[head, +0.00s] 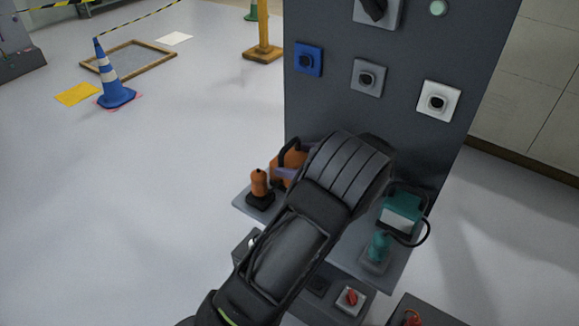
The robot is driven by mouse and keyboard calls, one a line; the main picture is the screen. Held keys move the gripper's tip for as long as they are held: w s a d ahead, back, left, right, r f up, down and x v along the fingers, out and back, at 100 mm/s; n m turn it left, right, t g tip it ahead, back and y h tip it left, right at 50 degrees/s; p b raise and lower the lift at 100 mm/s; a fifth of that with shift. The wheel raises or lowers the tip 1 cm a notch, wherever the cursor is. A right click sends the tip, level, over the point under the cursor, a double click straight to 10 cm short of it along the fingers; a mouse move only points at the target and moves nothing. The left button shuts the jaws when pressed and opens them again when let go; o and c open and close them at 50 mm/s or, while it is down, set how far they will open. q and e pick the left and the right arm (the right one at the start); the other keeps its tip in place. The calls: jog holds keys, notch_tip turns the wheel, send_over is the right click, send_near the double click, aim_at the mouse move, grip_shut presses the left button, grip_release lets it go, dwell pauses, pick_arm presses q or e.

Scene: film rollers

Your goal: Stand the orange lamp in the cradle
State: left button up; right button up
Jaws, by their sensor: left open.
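The orange lamp (289,158), with a dark handle, stands on the shelf against the grey panel. My left arm hides its right part. My left gripper (290,173) is open; a purplish finger shows at the lamp's front, and the rest is hidden behind my wrist. I cannot tell whether it touches the lamp. A smaller orange bottle-like piece (258,183) stands upright on a black base, left of the lamp. I cannot make out for sure which part is the cradle. My right gripper is not in view.
The shelf (243,207) also bears a teal lamp-like object (402,212) with a black handle and a teal piece (377,246) on a grey base, right of my arm. Square controls (368,77) sit on the panel above. Open floor lies left, with a blue cone (115,92).

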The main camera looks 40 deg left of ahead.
aim_at(290, 142)
pick_arm(q)
jog(key=x, duration=0.2)
jog(key=shift+a, duration=0.3)
jog(key=shift+c, duration=0.2)
jog(key=c, duration=1.8)
jog(key=shift+o, duration=0.2)
jog(key=shift+r, duration=0.1)
notch_tip(290, 142, up, 10)
jog(key=shift+f, duration=0.1)
